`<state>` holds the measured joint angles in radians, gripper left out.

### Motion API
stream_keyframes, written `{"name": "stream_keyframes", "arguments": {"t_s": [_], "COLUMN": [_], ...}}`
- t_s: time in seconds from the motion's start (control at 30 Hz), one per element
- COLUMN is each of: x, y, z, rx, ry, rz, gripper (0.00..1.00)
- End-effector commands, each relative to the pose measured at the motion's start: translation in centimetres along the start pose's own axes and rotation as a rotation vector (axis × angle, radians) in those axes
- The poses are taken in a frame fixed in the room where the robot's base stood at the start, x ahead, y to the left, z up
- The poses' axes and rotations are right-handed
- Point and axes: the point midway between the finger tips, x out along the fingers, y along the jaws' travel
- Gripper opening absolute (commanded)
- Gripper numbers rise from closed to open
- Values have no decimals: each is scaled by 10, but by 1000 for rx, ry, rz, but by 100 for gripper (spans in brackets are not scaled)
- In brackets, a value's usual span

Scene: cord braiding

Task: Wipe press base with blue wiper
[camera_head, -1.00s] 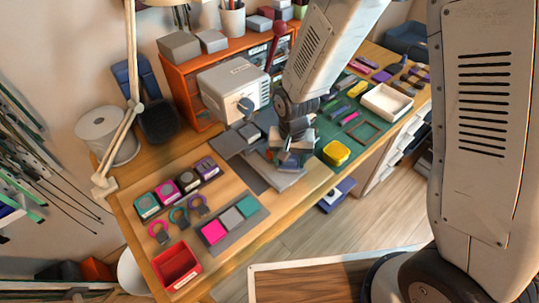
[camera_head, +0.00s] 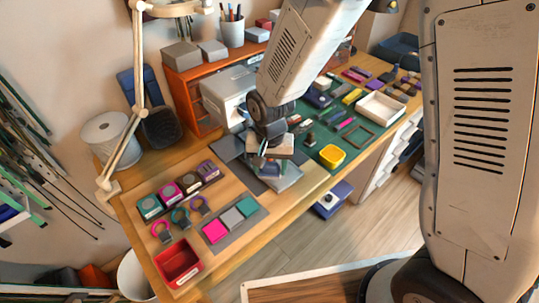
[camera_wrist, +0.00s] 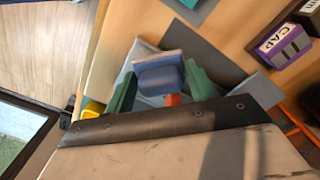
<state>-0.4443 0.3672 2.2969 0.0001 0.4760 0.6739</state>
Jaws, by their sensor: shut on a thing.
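My gripper (camera_wrist: 163,88) has green fingers in the wrist view, shut on the blue wiper (camera_wrist: 160,72) between them. In the head view my gripper (camera_head: 265,163) is low over the press base (camera_head: 287,181), a light grey plate on the table. The base also shows around the fingers in the wrist view (camera_wrist: 140,50). The arm hides part of the base and most of the wiper in the head view. I cannot tell whether the wiper touches the plate.
A grey boxy machine (camera_head: 217,95) stands behind my gripper, by the orange shelf (camera_head: 187,88). A yellow box (camera_head: 332,156) sits on the green mat to the right. Labelled blocks (camera_head: 170,191), coloured tiles and a red tray (camera_head: 179,265) lie to the left.

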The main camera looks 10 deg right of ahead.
Motion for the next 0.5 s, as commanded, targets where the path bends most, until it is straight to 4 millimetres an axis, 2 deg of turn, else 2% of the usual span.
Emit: {"name": "stream_keyframes", "arguments": {"t_s": [0.5], "x": [-46], "y": [4], "z": [-3], "rx": [8], "ry": [0], "rz": [0], "gripper": [27]}}
